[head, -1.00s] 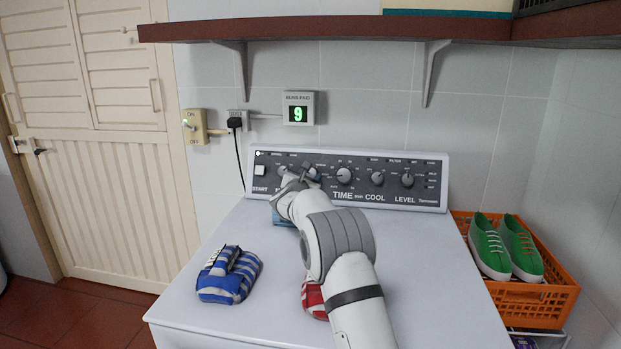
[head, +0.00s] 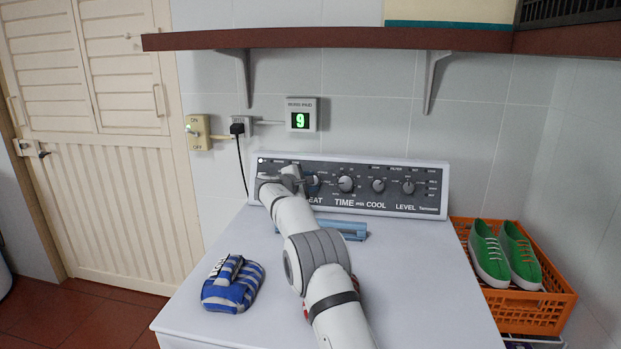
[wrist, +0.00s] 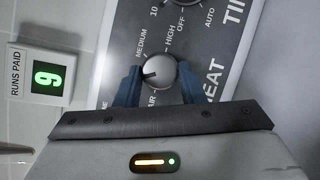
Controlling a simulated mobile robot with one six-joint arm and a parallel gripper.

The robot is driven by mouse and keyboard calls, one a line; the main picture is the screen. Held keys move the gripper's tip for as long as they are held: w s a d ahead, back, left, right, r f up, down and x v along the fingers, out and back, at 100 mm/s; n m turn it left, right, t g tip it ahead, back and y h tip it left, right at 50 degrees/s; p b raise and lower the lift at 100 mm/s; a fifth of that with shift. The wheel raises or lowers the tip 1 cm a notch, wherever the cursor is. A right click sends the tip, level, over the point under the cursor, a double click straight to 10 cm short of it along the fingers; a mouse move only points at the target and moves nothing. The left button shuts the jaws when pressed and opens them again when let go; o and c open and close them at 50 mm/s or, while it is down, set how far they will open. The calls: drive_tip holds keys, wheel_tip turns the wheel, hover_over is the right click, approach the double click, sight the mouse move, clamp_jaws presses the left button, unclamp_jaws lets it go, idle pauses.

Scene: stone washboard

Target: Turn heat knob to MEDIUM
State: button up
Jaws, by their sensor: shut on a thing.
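The heat knob (wrist: 162,74) is a round grey knob on the dark panel in the wrist view, with the labels MEDIUM, HIGH and AIR around it. A white mark on the knob faces left, near the side between MEDIUM and AIR; I cannot tell its exact setting. My gripper (wrist: 160,88) is shut on the knob, with one blue finger on each side. In the head view my gripper (head: 306,181) reaches the panel from the left, and its wrist and fingers largely hide the knob. The HEAT lettering below is partly covered.
The time knob (head: 346,184) stands just right. An orange crate (head: 530,312) with green shoes stands at right. A shelf (head: 330,38) hangs above.

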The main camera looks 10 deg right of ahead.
drive_tip(key=m+p, duration=0.1)
drive_tip(key=m+g+p, duration=0.1)
drive_tip(key=m, duration=0.1)
drive_tip(key=shift+r+y+p, duration=0.25)
drive_tip(key=shift+y+p, duration=0.05)
drive_tip(key=shift+p, duration=0.05)
drive_tip(key=m+g+y+p, duration=0.1)
drive_tip(key=m+g+p, duration=0.1)
drive_tip(key=m+p, duration=0.2)
drive_tip(key=shift+w+d+r+p, duration=0.1)
drive_tip(key=shift+p, duration=0.2)
drive_tip(key=m+y+p, duration=0.1)
drive_tip(key=m+p, duration=0.2)
drive_tip(key=shift+d+m+g, duration=0.1)
drive_tip(key=shift+m+g, duration=0.2)
drive_tip(key=shift+g, duration=0.1)
drive_tip(key=shift+y, duration=0.4)
drive_tip(key=shift+f+m, duration=0.25)
drive_tip(key=shift+m, duration=0.15)
drive_tip(key=o, duration=1)
drive_tip(key=shift+r, duration=0.2)
